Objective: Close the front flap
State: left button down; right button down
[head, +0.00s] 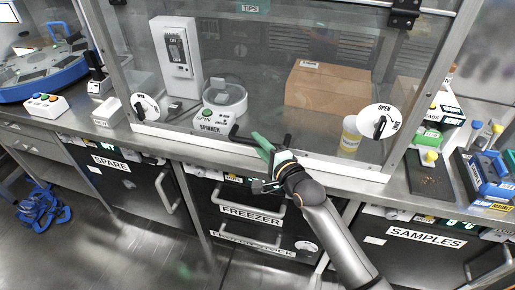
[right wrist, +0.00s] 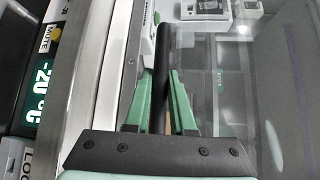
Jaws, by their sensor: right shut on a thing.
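The front flap (head: 270,50) is a clear pane in a pale frame across the front of a cabinet in the head view. Its lower edge lies near the white sill at the bench front; I cannot tell whether it is fully seated. A black bar handle (head: 240,136) is at its lower middle. My right gripper (head: 264,146), with green fingers, is shut on this handle. In the right wrist view the black bar (right wrist: 163,50) runs between the green fingers (right wrist: 162,95). White round latches marked OPEN sit at left (head: 145,107) and right (head: 379,121). My left gripper is not in view.
Behind the pane are a spinner (head: 224,105), a cardboard box (head: 325,88), a white device (head: 177,48) and a yellow-capped bottle (head: 350,135). Freezer drawers (head: 250,212) with bar handles lie below. A blue rack (head: 487,175) stands on the right bench.

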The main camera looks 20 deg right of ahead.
jog(key=c, duration=0.8)
grip_release()
jog(key=shift+w+d, duration=0.2)
jog(key=shift+o, duration=0.2)
jog(key=v, duration=1.2)
jog(key=shift+s+p, duration=0.25)
jog(key=shift+p, duration=0.05)
jog(key=s+a+f+n+g+p, duration=0.2)
jog(key=s+f+n+g, duration=0.1)
jog(key=s+f+n, duration=0.5)
jog(key=s+a+f+n+g+h+p, duration=0.1)
jog(key=s+f+n+g, duration=0.3)
jog(key=s+f+n, duration=0.4)
notch_tip(320, 180, down, 3)
jog(key=a+n+p, duration=0.1)
jog(key=n, duration=0.2)
jog(key=shift+s+p, duration=0.2)
jog(key=shift+p, duration=0.1)
